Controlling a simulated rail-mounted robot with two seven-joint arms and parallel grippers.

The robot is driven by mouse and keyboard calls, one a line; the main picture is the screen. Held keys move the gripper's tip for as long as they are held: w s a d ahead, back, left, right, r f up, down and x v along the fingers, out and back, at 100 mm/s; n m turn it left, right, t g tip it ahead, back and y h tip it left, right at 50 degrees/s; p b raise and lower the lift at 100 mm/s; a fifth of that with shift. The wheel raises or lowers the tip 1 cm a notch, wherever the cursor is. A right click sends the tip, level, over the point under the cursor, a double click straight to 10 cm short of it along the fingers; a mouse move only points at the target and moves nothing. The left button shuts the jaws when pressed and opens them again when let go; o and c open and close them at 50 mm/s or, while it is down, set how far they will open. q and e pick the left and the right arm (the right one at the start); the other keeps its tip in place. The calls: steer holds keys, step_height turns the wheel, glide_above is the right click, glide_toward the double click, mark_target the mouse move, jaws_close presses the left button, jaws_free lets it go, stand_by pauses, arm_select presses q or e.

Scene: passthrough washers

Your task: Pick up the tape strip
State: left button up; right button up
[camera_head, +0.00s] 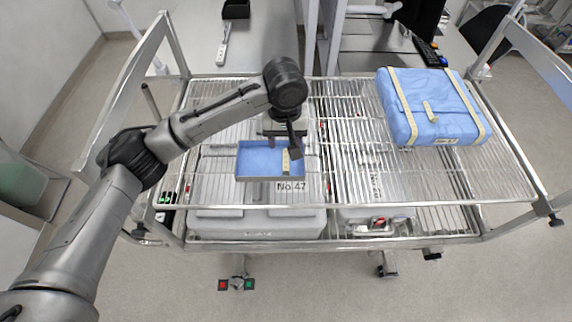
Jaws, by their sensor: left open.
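The gripper hides part of the tray's back edge. My right gripper is not in view.
A blue wrapped package (432,106) with beige tape bands lies at the back right of the wire rack (470,185). Grey bins (255,222) stand below the rack. Metal side rails rise left and right. The rack's front right is clear.

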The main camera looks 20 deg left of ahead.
arm_select(q)
step_height(320, 180, down, 8)
steer(key=shift+r+p, duration=0.1)
steer(key=shift+p, duration=0.5)
step_height(320, 180, down, 4)
steer(key=shift+d+r+p, duration=0.1)
steer(key=shift+p, duration=0.6)
steer(key=shift+f, duration=0.8)
steer(key=shift+c, duration=0.5)
steer(key=c, duration=0.8)
